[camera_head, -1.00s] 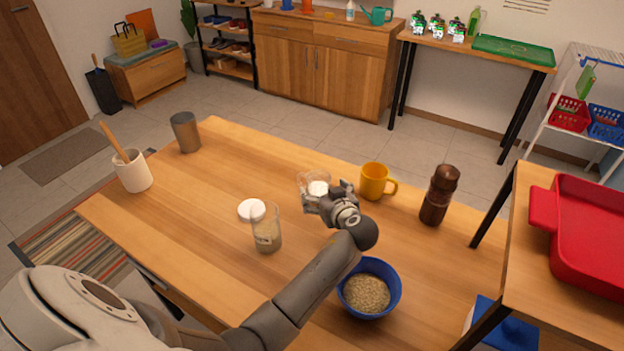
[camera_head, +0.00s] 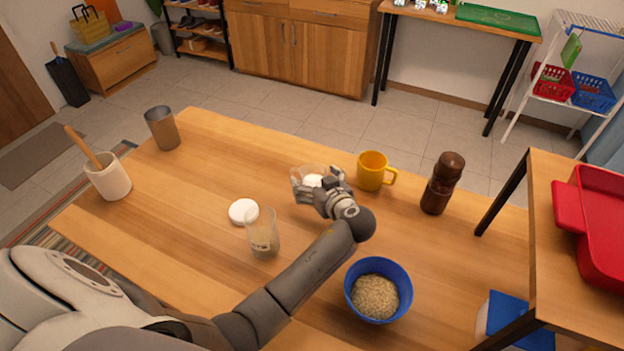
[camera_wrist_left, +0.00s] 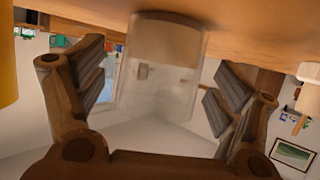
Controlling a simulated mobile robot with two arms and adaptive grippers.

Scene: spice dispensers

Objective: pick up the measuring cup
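A clear cup (camera_head: 311,173), which looks like the measuring cup, stands on the wooden table with something white showing in or behind it. My left gripper (camera_head: 318,190) reaches it from the front right, its fingers spread around the cup. In the left wrist view the clear cup (camera_wrist_left: 162,65) shows upside down between the two open fingers, with a gap at each side. A second clear glass (camera_head: 262,236) with pale contents stands nearer, beside a round white lid (camera_head: 242,211). My right gripper is not in view.
A yellow mug (camera_head: 371,171) stands close right of the gripper, a brown grinder (camera_head: 441,184) further right. A blue bowl of grain (camera_head: 378,292) sits beside my forearm. A grey cup (camera_head: 162,129) and a white pot with a wooden tool (camera_head: 108,178) stand at left.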

